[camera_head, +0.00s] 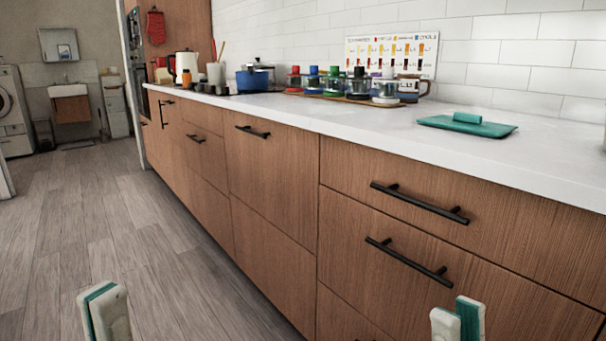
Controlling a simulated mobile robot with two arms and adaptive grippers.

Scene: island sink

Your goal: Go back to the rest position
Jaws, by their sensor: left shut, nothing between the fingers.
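My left gripper (106,311) shows at the bottom left, low over the wooden floor. Its pale, green-edged fingers are together with nothing between them. My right gripper (457,320) shows at the bottom right, in front of the lower drawer fronts. Its two finger parts show close together, cut by the frame's bottom edge, and I cannot tell whether it is open or shut. I see no object in it. Both grippers are apart from each other and below the counter top.
A white counter (400,141) with brown drawers and black handles (419,203) runs along the right. On it are a teal board (450,127), a blue pot (252,79), a mug (409,88) and several colored-lid jars. Open wooden floor (90,225) lies at left.

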